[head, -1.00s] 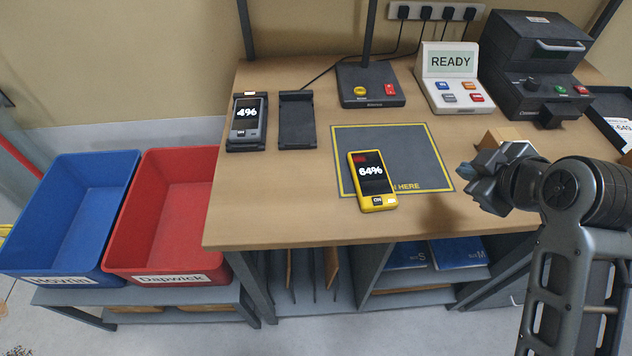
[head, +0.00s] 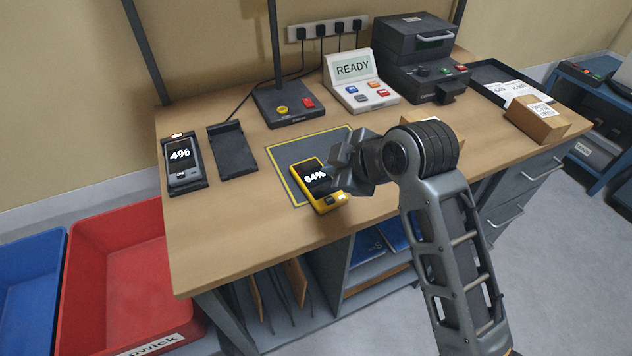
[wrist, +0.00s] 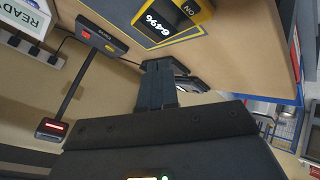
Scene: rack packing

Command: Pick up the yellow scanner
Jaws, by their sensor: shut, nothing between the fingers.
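The yellow scanner (head: 319,187) lies screen up on the dark mat (head: 288,157), over its front edge, and its screen reads 64%. In the head view my gripper (head: 338,172) is in front of the scanner's right side and hides part of it. Whether they touch cannot be told there. In the wrist view the yellow scanner (wrist: 172,22) shows upside down at the top, apart from my shut, empty gripper (wrist: 157,75).
A grey scanner (head: 183,163) reading 4% sits in a cradle at left, beside an empty cradle (head: 232,150). A stand (head: 288,104), READY terminal (head: 360,85) and dark machine (head: 420,65) line the back. A cardboard box (head: 537,118) is at right. Red (head: 115,270) and blue bins (head: 28,280) stand at left.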

